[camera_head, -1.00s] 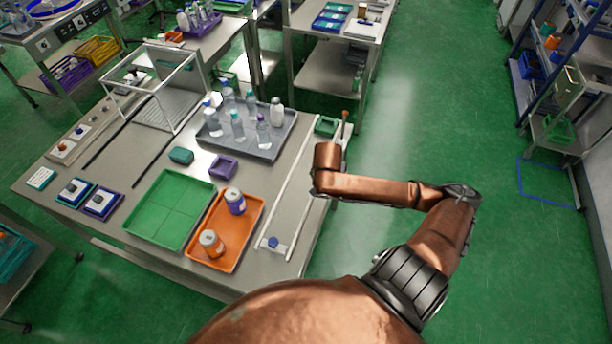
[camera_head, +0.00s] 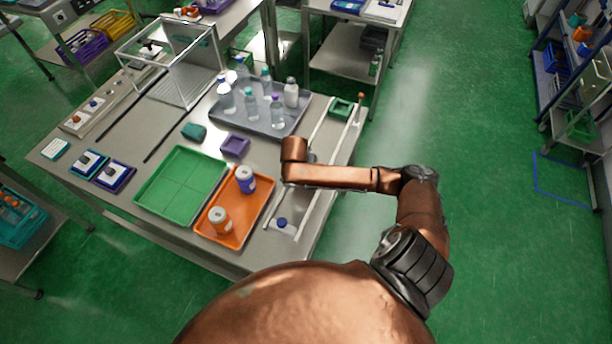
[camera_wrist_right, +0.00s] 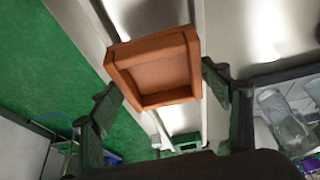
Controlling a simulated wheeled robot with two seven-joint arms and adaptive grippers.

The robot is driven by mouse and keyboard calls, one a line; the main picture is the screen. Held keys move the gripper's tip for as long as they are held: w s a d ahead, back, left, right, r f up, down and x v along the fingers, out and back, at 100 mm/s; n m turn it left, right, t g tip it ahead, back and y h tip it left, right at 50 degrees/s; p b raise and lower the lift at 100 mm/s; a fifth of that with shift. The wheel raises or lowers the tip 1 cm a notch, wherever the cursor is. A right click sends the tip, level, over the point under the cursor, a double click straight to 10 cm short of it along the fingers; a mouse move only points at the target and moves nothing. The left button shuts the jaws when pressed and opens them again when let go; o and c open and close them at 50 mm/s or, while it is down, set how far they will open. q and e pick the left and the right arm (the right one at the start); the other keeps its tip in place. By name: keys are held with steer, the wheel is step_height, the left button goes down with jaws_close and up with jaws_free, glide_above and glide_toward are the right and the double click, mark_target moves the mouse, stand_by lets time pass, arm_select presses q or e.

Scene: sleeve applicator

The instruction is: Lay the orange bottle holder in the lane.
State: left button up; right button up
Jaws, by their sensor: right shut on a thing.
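The orange bottle holder (camera_wrist_right: 156,68) is a small open square box, seen in the right wrist view. My right gripper (camera_wrist_right: 164,94) is shut on it, with one dark finger on each side. The lane (camera_head: 312,165) is the strip between two pale rails on the table's right side. The wrist view shows the holder in front of the lane's rails; its height above the surface cannot be told. My left gripper is not in view.
A green holder (camera_head: 342,107) sits at the lane's far end, a blue button (camera_head: 282,222) at its near end. Left of the lane are an orange tray (camera_head: 262,206) with two jars, a purple holder (camera_head: 235,146) and a grey tray (camera_head: 226,124) with several bottles.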

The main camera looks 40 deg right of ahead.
steer(key=f, duration=0.3)
steer(key=shift+w+a+f, duration=0.15)
steer(key=shift+w+f, duration=0.05)
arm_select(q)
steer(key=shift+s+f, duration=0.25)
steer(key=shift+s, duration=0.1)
arm_select(e)
steer(key=shift+f, duration=0.1)
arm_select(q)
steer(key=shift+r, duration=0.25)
arm_select(e)
steer(key=shift+s+f, duration=0.1)
steer(key=shift+f, duration=0.45)
steer(key=o, duration=0.8)
steer(key=shift+a, duration=0.1)
steer(key=o, duration=0.5)
steer(key=shift+f, duration=0.2)
steer(key=shift+c, duration=0.2)
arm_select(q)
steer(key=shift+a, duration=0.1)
arm_select(e)
steer(key=shift+r, duration=0.1)
steer(key=shift+r, duration=0.6)
arm_select(q)
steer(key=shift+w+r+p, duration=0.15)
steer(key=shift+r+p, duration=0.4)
steer(key=shift+p, duration=0.1)
arm_select(e)
steer(key=v, duration=1.2)
